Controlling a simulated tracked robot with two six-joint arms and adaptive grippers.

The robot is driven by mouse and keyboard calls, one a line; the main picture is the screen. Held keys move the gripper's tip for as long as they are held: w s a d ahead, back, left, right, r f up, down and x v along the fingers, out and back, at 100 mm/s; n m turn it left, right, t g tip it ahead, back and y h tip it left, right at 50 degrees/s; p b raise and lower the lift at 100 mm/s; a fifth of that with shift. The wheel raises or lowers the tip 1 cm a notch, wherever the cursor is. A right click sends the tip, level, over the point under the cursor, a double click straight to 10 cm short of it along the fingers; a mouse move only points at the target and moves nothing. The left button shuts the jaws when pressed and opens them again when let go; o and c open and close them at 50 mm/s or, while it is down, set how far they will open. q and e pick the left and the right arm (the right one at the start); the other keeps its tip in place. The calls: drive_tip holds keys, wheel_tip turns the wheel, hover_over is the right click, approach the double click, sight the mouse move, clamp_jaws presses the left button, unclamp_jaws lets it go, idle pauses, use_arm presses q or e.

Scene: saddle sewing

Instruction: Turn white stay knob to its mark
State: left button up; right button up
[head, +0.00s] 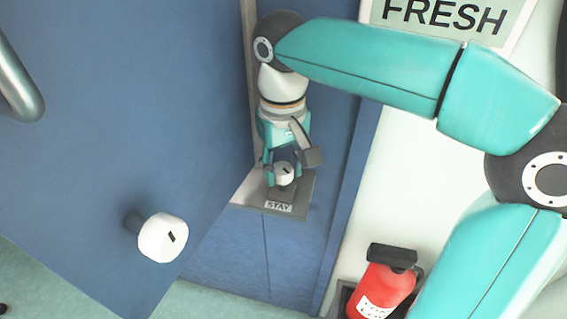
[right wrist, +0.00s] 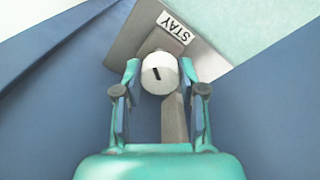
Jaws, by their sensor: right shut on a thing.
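The white stay knob (head: 285,173) is a small round knob with a black pointer line, on a grey plate (head: 303,195) labelled STAY. My right gripper (head: 281,165) reaches down to it from above, shut on the knob. The STAY label (right wrist: 174,27) is just beyond the knob. I cannot make out the target mark. My left gripper is not in view.
A larger white knob (head: 163,238) sticks out from the blue panel (head: 120,120) at left. A grey bar (right wrist: 174,118) lies close beside the stay knob. A red extinguisher (head: 382,288) stands at lower right. A FRESH sign (head: 446,17) is at the top.

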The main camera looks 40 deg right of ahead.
sight(283, 168)
drive_tip(key=shift+n+p, duration=0.8)
drive_tip(key=shift+n, duration=1.6)
drive_tip(key=o, duration=1.1)
drive_tip(key=shift+o, duration=0.2)
drive_tip(key=shift+r, duration=0.1)
wheel_tip(283, 168, up, 12)
